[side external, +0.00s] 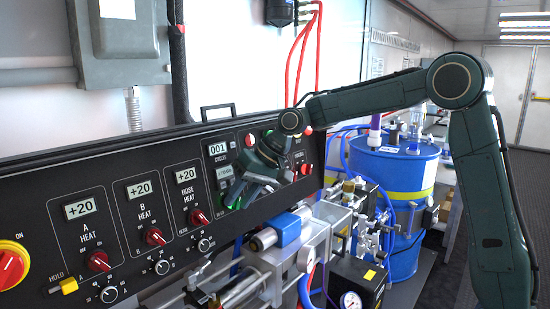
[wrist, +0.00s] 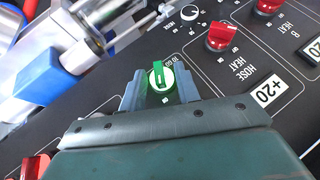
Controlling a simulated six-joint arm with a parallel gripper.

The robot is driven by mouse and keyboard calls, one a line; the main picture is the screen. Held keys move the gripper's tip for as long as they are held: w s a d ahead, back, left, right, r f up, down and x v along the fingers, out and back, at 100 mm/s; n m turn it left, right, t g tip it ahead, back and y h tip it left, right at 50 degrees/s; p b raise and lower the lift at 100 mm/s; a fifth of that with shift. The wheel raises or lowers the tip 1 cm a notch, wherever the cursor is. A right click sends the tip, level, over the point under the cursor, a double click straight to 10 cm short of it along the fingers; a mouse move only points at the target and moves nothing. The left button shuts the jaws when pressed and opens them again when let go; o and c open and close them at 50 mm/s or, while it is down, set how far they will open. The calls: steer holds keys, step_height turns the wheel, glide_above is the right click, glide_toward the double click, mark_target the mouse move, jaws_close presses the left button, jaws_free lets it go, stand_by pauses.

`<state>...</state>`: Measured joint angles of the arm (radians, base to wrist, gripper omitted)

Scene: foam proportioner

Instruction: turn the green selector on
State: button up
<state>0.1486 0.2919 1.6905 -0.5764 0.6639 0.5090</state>
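The green selector (wrist: 160,79) is a round knob with a white rim and a raised green handle, set in the black panel. In the wrist view its handle runs roughly up and down the picture. My gripper (wrist: 162,88) has a finger on each side of the knob, apart from each other, with the knob between them. I cannot tell whether either finger touches it. In the side external view my gripper (side external: 243,191) is close to the panel, below the counter displays, and partly covers the selector there.
The black panel (side external: 125,205) carries several red knobs (side external: 98,260) and +20 displays. A yellow-ringed red knob (side external: 10,266) is at far left. Pump hardware with a blue cylinder (side external: 283,229) stands just in front of the panel, below my gripper. A blue drum (side external: 395,170) is to the right.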

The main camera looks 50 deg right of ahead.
steer(key=c, duration=0.6)
steer(key=shift+d+y, duration=0.1)
steer(key=shift+y, duration=0.2)
steer(key=o, duration=0.6)
steer(key=shift+r, duration=0.1)
steer(key=v, duration=1.3)
steer(key=shift+s+r, duration=0.2)
steer(key=shift+s, duration=0.1)
steer(key=shift+s, duration=0.1)
